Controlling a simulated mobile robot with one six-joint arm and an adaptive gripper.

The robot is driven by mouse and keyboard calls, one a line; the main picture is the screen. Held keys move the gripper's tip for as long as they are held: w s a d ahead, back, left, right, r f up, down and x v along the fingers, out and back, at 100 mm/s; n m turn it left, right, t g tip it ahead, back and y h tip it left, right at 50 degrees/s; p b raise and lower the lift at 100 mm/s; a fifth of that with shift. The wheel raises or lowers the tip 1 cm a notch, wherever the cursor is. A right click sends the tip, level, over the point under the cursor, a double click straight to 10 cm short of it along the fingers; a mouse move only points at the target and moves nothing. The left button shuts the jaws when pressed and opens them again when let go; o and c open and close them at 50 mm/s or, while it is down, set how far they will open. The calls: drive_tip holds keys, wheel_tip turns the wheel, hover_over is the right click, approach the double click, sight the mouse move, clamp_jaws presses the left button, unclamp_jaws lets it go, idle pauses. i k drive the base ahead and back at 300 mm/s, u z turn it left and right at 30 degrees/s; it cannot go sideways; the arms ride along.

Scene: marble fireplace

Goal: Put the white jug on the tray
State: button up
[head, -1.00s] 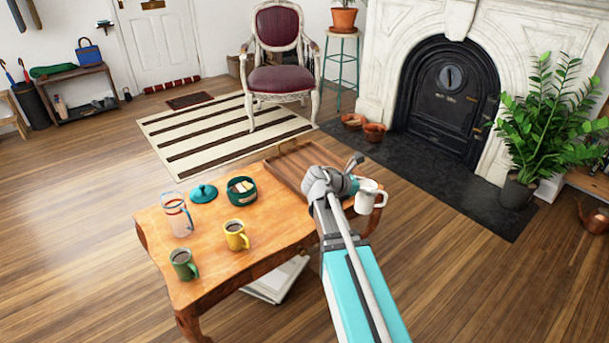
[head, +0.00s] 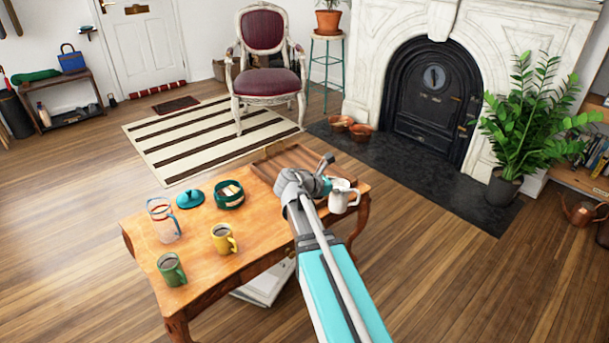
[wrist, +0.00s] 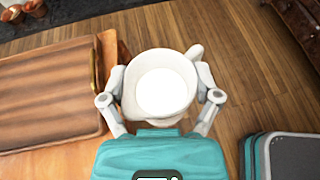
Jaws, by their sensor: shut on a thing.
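The white jug (head: 341,196) is between the fingers of my gripper (head: 326,187) at the right end of the wooden table. In the wrist view the jug (wrist: 160,88) sits upright with its open top toward the camera, and my gripper (wrist: 160,100) is shut on it from both sides. The brown wooden tray (head: 286,158) lies at the back right of the table, partly hidden by my arm. In the wrist view the tray (wrist: 50,95) is just left of the jug, its brass-coloured handle nearest the jug. Whether the jug touches the table is hard to tell.
On the table (head: 200,262) stand a clear pitcher (head: 164,220), a yellow mug (head: 222,239), a green mug (head: 171,269), a green pot (head: 229,195) and a teal lid (head: 190,199). The tray's visible surface is bare.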

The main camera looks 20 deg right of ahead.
sight(295, 167)
drive_tip(key=u, duration=0.05)
drive_tip(key=i, duration=1)
drive_tip(key=z, duration=0.05)
